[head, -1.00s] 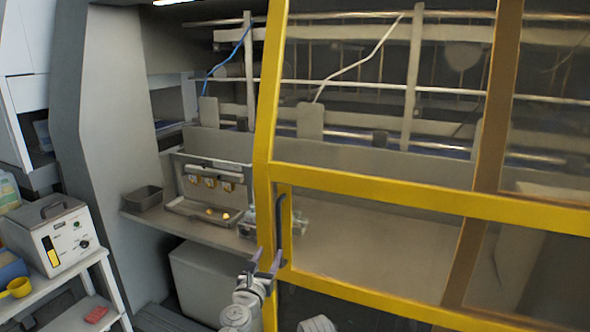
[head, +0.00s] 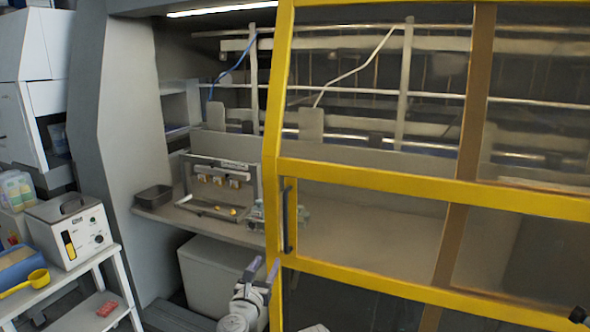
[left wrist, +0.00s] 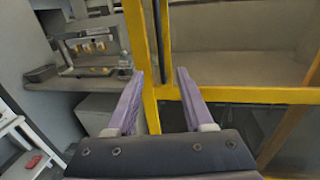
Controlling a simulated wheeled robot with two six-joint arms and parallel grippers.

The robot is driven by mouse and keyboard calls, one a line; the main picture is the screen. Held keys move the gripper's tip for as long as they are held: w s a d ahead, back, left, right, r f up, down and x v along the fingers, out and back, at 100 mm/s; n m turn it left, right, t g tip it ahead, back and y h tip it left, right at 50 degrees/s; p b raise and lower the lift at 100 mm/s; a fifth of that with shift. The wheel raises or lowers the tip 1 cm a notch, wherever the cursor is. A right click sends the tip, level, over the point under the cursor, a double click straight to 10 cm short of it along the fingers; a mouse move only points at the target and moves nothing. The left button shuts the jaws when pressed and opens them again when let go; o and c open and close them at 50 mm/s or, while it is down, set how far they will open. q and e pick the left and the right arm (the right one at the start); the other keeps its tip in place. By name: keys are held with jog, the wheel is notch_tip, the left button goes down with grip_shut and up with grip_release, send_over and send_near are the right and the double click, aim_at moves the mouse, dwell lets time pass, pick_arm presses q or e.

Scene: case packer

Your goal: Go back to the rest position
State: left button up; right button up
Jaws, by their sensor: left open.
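My left gripper (head: 263,270) is open and empty in the head view. It is low, in front of the yellow door frame and below the dark door handle (head: 289,217). In the left wrist view, its two purple fingers (left wrist: 160,92) stand apart with nothing between them. The yellow-framed door (head: 400,188) covers the right part of the machine, and the left part of the opening is uncovered.
Inside the machine a metal tray unit (head: 218,186) with small yellow pieces stands beside a dark bin (head: 153,197). A white bin (head: 215,280) is under the shelf.

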pick_arm(q)
jog(key=s+d+f+m+g+h, duration=0.15)
jog(key=s+f+m+g, duration=0.45)
jog(key=m, duration=0.6)
jog(key=s+d+f+m+g+h, duration=0.15)
jog(key=f+m+g, duration=0.25)
jog(key=f+m, duration=0.6)
jog(key=s+a+f+m+g+y, duration=0.3)
jog(key=s+a+m, duration=0.2)
jog(key=a+m, duration=0.1)
jog(key=s+a+f+m+g+y, duration=0.3)
jog(key=s+a+m+g+y, duration=0.1)
jog(key=s+a+m, duration=0.15)
jog(key=s+d+m+g+y, duration=0.1)
jog(key=s+d+m, duration=0.3)
jog(key=d, duration=0.6)
jog(key=shift+s, duration=1)
jog(key=shift+d+r, duration=0.1)
jog(key=shift+d, duration=0.05)
